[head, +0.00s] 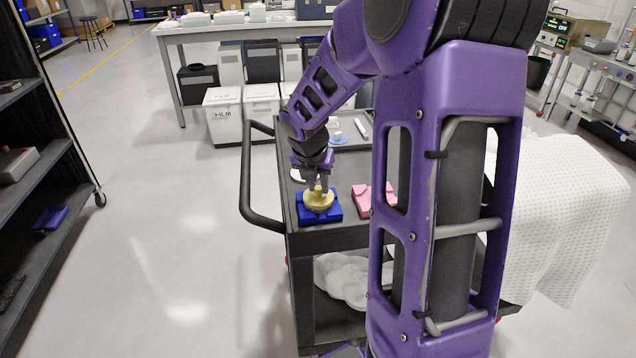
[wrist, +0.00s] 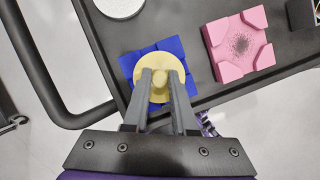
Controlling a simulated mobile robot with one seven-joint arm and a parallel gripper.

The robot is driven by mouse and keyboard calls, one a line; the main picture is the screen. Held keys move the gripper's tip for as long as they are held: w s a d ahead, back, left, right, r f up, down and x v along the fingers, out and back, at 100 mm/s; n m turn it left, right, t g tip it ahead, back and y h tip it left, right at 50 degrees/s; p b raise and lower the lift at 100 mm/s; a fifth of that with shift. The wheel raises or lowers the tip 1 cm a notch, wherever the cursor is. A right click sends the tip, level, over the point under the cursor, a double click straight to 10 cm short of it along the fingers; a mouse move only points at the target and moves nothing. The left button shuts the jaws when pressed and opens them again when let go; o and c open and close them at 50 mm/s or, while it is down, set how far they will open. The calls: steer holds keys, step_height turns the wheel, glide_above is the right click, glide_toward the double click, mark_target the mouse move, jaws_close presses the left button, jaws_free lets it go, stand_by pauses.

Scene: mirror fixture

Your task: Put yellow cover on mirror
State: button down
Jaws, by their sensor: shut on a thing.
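The yellow cover (head: 318,204) is a round disc with a knob on top. It is at the blue block (head: 334,211) on the cart's near left corner; whether it rests in the block or sits just above it, I cannot tell. My gripper (head: 318,186) comes down from above and is shut on the cover's knob. In the wrist view the fingers (wrist: 161,76) flank the knob, with the yellow cover (wrist: 140,67) over the middle of the blue block (wrist: 172,46). No mirror can be made out for certain; the cover hides the block's centre.
A pink block (wrist: 238,44) with a dark speckled patch lies to the right on the dark cart (head: 300,235). A white disc (wrist: 120,6) lies behind the blue block. The cart's handle (head: 247,185) curves around its left side. A shelf rack (head: 75,145) stands far left.

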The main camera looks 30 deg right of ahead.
steer(key=shift+c, duration=0.8)
jaws_free()
steer(key=shift+r, duration=0.15)
steer(key=shift+r+p, duration=3.35)
steer(key=shift+p, duration=0.75)
jaws_close()
steer(key=shift+f, duration=0.2)
